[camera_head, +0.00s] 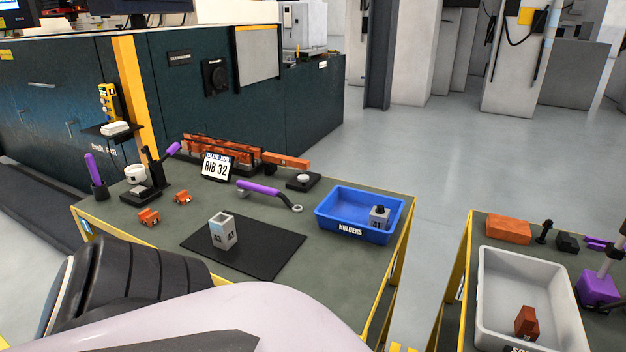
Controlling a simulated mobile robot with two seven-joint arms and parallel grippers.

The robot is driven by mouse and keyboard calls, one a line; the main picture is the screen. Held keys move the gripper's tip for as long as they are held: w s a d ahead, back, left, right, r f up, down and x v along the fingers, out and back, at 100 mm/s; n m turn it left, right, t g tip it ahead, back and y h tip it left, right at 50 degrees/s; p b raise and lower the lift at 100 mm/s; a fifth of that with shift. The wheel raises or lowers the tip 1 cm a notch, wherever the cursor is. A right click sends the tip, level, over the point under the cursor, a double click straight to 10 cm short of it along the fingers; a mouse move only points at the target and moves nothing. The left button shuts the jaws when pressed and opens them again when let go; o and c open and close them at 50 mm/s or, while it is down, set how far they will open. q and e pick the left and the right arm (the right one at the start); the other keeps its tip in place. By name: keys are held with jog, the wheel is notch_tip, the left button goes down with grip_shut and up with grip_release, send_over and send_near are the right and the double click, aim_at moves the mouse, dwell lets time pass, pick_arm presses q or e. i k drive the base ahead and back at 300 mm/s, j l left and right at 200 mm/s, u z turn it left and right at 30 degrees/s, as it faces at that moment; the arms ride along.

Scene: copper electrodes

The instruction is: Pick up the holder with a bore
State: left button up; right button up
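A light grey block-shaped holder (223,232) stands upright on a black mat (272,254) on the table. Its top shows an opening, and its front has small dark markings that are too small to read. A second grey holder (379,217) with a dark knob on top stands in the blue bin (330,219) labelled HOLDERS. Neither of my grippers shows. Large links of my own arm fill the lower left and bottom centre, in front of the near part of the table.
Two small orange parts (149,217) (182,197), a purple-handled tool (258,188), a RIB 32 display (216,167) and a dark stand (146,190) are on the table. A grey bin (485,290) with a brown block stands on the right table, beyond a gap.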

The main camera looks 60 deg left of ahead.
aim_at(224, 235)
jog(key=u, duration=2.55)
